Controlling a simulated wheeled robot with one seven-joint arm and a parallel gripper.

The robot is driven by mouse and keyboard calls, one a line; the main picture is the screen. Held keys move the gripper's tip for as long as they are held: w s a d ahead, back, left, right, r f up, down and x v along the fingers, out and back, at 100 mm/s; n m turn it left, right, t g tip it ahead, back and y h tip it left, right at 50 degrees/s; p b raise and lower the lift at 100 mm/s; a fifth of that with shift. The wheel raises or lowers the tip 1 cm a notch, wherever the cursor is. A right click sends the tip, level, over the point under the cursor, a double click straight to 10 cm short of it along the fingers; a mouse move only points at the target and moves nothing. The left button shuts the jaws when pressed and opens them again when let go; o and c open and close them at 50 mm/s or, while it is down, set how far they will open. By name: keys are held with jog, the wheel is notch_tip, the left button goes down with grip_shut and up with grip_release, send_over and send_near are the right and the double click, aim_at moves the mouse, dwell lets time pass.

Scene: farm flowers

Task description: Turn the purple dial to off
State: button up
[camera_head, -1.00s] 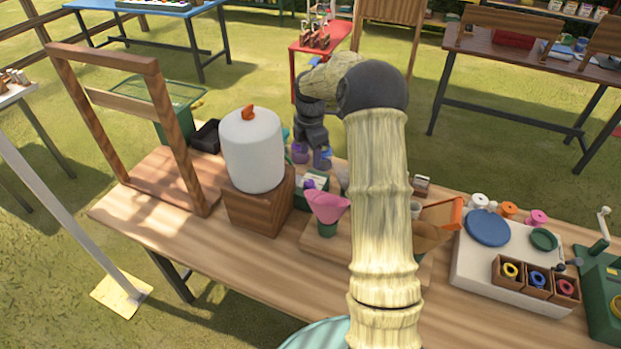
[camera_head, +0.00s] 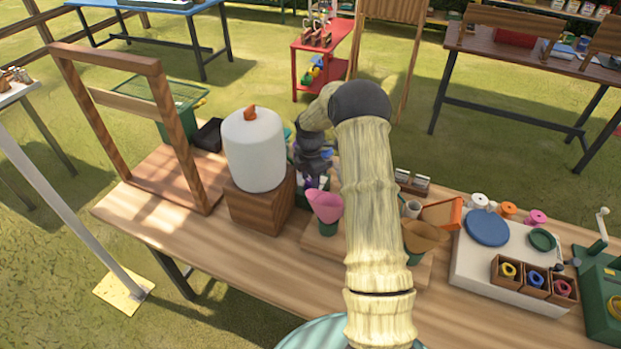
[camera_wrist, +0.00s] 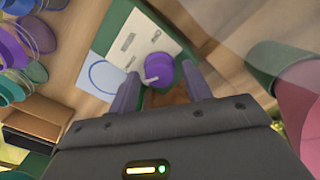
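The purple dial (camera_wrist: 160,69) sits on a cream plate (camera_wrist: 146,40) on a green box (camera_wrist: 128,14), seen in the wrist view. A pale pointer sticks out from the dial's lower left side. Small dark marks on the plate are too blurred to read. My gripper (camera_wrist: 160,82) is open, with one finger to each side of the dial's near edge. I cannot tell if either finger touches it. In the head view my gripper (camera_head: 313,180) is low over the green box, behind the pink cone, and mostly hides the dial.
A pink cone (camera_head: 325,206) stands close in front of my gripper. A white cylinder (camera_head: 254,150) on a wooden block (camera_head: 262,204) stands to the left. Purple and teal rolls (camera_wrist: 22,60) line the wrist view's left edge. A brown cone (camera_head: 424,236) stands to the right.

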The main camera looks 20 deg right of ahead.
jog(key=c, duration=0.8)
jog(key=shift+m, duration=0.4)
jog(key=m, duration=0.4)
jog(key=shift+w+r, duration=0.1)
jog(key=m, duration=0.4)
jog(key=shift+m, duration=0.4)
jog(key=m, duration=0.4)
jog(key=shift+m, duration=0.3)
jog(key=m, duration=0.4)
jog(key=shift+m, duration=0.3)
